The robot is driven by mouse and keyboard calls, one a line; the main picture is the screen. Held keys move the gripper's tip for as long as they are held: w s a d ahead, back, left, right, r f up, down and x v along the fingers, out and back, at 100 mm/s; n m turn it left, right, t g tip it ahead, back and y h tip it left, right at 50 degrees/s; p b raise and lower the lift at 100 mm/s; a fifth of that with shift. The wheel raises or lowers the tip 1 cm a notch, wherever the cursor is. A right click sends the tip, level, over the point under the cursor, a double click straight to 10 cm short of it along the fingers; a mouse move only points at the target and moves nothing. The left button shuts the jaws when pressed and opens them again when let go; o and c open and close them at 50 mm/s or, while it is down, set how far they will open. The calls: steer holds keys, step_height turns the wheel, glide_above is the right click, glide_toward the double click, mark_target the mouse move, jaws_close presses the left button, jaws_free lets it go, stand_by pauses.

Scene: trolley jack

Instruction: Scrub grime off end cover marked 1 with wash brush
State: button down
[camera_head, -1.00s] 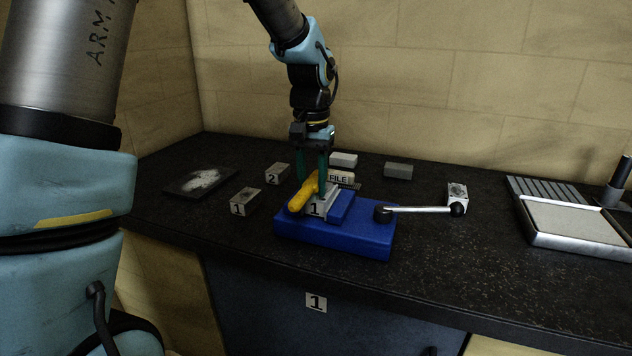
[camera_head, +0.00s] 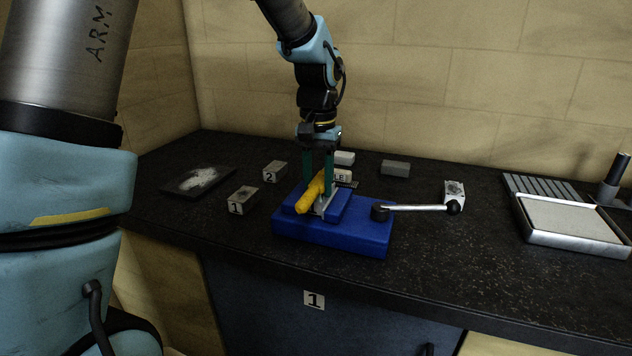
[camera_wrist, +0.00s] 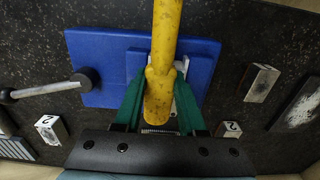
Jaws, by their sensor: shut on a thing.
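My gripper (camera_head: 318,190) is shut on a yellow tool handle (camera_head: 309,194), tilted over the blue fixture (camera_head: 352,236). In the wrist view, the handle (camera_wrist: 163,60) runs between the green fingers (camera_wrist: 158,108). The brush's bristle end is hidden, so contact with metal cannot be told. A pale metal piece (camera_head: 328,207) sits in the fixture under the handle, mostly covered; its face showed a 1 earlier. A loose grey block marked 1 (camera_head: 242,201) stands left of the fixture, with a darker top.
A block marked 2 (camera_head: 274,171) stands behind the loose 1 block. The fixture's lever (camera_head: 420,208) reaches right towards another block (camera_head: 454,189). A dark plate with white residue (camera_head: 199,180) lies left; a tray (camera_head: 570,220) is right.

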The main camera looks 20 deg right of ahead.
steer(key=shift+r, duration=0.1)
step_height(320, 180, up, 7)
steer(key=p, duration=0.6)
stand_by(0.4)
